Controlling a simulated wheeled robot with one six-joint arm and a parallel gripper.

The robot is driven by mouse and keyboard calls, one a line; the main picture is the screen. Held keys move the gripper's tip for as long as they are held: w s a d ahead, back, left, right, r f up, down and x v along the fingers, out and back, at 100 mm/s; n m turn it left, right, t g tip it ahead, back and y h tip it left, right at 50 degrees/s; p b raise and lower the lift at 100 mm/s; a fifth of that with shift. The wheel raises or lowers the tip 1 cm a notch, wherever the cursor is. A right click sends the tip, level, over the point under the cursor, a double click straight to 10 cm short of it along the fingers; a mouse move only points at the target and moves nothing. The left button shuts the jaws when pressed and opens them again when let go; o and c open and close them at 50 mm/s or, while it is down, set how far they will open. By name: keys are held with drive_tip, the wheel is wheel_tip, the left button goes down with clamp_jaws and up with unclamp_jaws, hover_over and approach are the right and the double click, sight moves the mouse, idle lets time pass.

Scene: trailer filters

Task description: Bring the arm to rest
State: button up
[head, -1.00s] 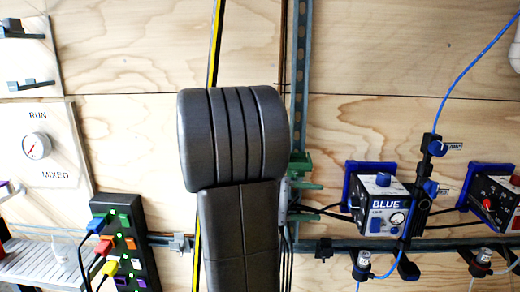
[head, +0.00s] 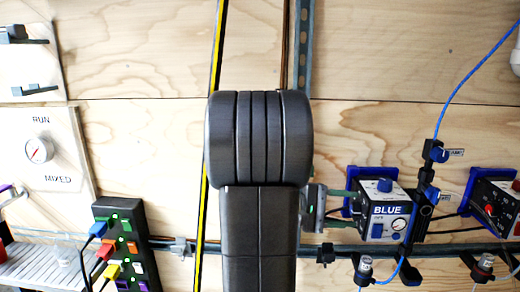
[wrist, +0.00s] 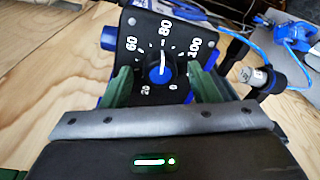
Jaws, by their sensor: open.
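My gripper (wrist: 165,80) is open, with a green finger on each side of the view in the wrist picture. Between and beyond the fingers is a black dial face with a blue knob (wrist: 160,72). The knob's white mark points roughly toward 80. Nothing is held; whether the fingers touch the dial box is unclear. In the head view my gripper (head: 345,208) shows as green fingers at the left side of the box labelled BLUE (head: 388,212). My dark arm (head: 258,140) stands in the middle of the view and hides part of the wall.
A second box (head: 495,200) is at the right edge. A blue tube (head: 468,75) runs above a black fitting. A socket strip (head: 125,235) with plugged cables and a RUN/MIXED gauge (head: 38,150) are at left. The upper plywood wall (head: 400,50) is largely clear.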

drive_tip(key=a+r, duration=0.1)
drive_tip(key=a, duration=1.3)
drive_tip(key=d, duration=0.9)
drive_tip(key=d+f, duration=0.1)
drive_tip(key=d, duration=0.4)
drive_tip(key=shift+d, duration=0.1)
drive_tip(key=shift+f+m+b, duration=0.2)
drive_tip(key=shift+m+b, duration=0.2)
drive_tip(key=shift+b, duration=0.15)
drive_tip(key=m+b, duration=0.1)
drive_tip(key=m, duration=0.1)
drive_tip(key=shift+m+b, duration=0.3)
drive_tip(key=m+b, duration=0.1)
drive_tip(key=m, duration=0.2)
drive_tip(key=shift+t+h, duration=0.3)
drive_tip(key=shift+t, duration=0.1)
drive_tip(key=m, duration=0.3)
drive_tip(key=shift+s+r+m+b, duration=0.1)
drive_tip(key=shift+m+b, duration=0.2)
drive_tip(key=shift+a, duration=0.75)
drive_tip(key=shift+s+r, duration=0.1)
drive_tip(key=shift+s, duration=0.05)
